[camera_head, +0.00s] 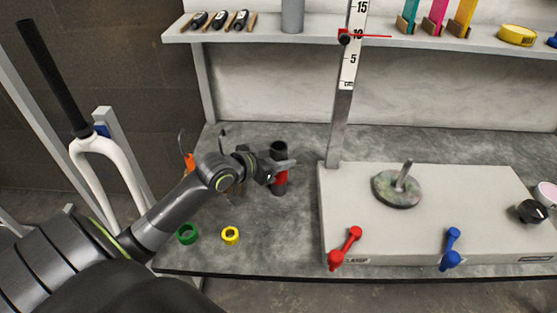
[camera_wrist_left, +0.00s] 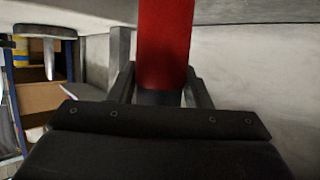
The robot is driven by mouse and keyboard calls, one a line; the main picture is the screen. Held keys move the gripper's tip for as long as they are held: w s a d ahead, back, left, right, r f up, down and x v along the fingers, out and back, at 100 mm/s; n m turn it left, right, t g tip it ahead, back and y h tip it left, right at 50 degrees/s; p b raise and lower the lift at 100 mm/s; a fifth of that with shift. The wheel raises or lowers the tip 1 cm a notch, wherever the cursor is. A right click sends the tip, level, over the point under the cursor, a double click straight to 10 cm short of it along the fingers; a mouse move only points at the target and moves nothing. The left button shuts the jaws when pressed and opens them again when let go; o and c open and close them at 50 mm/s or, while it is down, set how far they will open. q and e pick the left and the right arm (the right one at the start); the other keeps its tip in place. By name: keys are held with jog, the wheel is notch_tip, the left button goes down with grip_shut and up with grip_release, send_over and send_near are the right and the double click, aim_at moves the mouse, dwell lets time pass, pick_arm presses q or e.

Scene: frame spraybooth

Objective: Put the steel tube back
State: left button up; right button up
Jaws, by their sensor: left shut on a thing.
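My left gripper (camera_head: 281,168) is shut on an upright dark tube with a red band (camera_head: 280,180), near the back of the grey bench, left of the white box. In the left wrist view the red band (camera_wrist_left: 165,40) rises between the two fingers, with a dark part below it. I cannot tell whether the tube's foot touches the bench. A plain grey cylinder (camera_head: 292,15) stands on the shelf above. No marking shows which of the two is the steel tube. My right gripper is not in view.
The white box (camera_head: 440,215) carries a ring with a post (camera_head: 398,186), a red lever (camera_head: 345,248) and a blue lever (camera_head: 451,249). A ruler column (camera_head: 345,85) stands behind. Green (camera_head: 187,234) and yellow (camera_head: 230,235) rings lie at the bench front. A white fork (camera_head: 112,165) stands left.

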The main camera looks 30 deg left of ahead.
pick_arm(q)
jog(key=o, duration=1.3)
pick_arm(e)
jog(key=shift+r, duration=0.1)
pick_arm(q)
jog(key=shift+s+r, duration=0.1)
jog(key=shift+r, duration=0.1)
jog(key=p+v, duration=0.4)
jog(key=v, duration=0.7)
jog(key=shift+s+r+p, duration=0.15)
jog(key=shift+s+p, duration=0.15)
jog(key=shift+s, duration=0.05)
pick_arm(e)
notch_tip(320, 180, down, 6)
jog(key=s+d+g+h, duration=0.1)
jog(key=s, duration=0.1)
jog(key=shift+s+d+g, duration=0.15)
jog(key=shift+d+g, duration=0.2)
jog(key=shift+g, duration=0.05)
pick_arm(q)
jog(key=shift+a, duration=0.1)
